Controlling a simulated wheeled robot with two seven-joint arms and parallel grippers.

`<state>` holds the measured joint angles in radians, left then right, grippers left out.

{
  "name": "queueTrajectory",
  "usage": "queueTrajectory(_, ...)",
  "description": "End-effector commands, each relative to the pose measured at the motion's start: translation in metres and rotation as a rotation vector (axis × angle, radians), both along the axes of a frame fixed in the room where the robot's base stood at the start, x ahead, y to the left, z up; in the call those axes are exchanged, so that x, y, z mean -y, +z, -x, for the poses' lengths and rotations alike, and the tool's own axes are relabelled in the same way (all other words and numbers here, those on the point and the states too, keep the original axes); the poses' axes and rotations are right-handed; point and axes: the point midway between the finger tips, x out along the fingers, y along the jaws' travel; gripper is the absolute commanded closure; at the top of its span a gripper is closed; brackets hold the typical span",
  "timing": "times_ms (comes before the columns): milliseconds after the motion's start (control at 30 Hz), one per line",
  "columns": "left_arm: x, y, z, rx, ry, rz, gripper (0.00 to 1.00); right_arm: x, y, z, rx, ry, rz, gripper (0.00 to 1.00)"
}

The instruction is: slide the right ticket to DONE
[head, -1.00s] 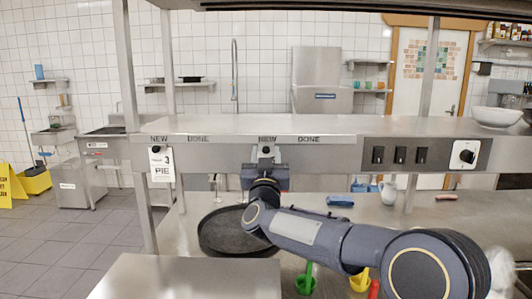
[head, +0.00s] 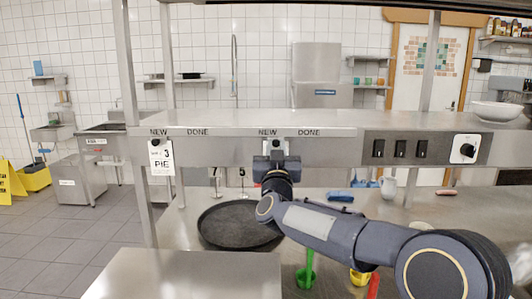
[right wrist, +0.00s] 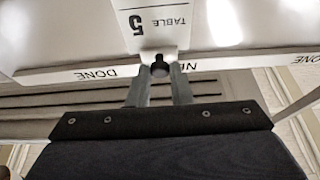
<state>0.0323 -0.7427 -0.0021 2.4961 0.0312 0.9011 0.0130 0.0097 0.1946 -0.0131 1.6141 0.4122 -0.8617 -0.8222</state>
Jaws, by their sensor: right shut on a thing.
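The right ticket (right wrist: 155,22), a white card reading TABLE 5, shows upside down in the right wrist view, with a black knob (right wrist: 160,68) at its rail end. My right gripper (right wrist: 160,82) is shut on this knob, one finger on each side. In the head view my right gripper (head: 277,155) is at the shelf's front rail and hides most of the ticket. The knob is just right of the middle of the right NEW label (head: 267,132), short of the right DONE label (head: 309,132). My left gripper is not in view.
Another ticket (head: 161,158), reading 3 and PIE, hangs under the left NEW label (head: 158,132). Black switches (head: 400,148) and a dial (head: 467,151) are farther right. A dark round pan (head: 235,225) is below. The rail under DONE looks clear.

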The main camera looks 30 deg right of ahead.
Motion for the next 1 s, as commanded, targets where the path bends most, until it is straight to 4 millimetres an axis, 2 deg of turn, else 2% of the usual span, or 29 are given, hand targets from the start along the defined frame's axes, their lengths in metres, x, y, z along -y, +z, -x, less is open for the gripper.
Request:
queueTrajectory(33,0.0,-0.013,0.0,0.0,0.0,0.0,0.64,0.016,-0.004,0.011,0.007,-0.011,0.002,1.0)
queueTrajectory(100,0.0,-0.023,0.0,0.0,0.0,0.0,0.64,0.034,-0.004,0.022,0.008,-0.012,0.002,1.0)
queueTrajectory(300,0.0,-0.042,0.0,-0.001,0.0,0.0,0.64,0.07,-0.003,0.044,0.006,-0.008,0.002,1.0)
queueTrajectory(433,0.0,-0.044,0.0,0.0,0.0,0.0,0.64,0.078,0.0,0.049,0.003,-0.005,0.002,1.0)
queueTrajectory(733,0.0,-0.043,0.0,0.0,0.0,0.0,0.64,0.08,0.001,0.049,0.002,-0.007,0.0,1.0)
queueTrajectory(767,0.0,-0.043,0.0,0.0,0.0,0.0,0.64,0.08,0.001,0.049,0.002,-0.007,0.0,0.77)
queueTrajectory(800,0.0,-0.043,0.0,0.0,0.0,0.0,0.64,0.08,0.001,0.049,0.002,-0.007,0.0,0.72)
queueTrajectory(900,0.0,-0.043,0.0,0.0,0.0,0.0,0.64,0.08,0.001,0.049,0.002,-0.006,0.001,0.6)
queueTrajectory(1000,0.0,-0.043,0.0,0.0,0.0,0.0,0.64,0.079,0.0,0.049,0.002,-0.005,0.001,0.6)
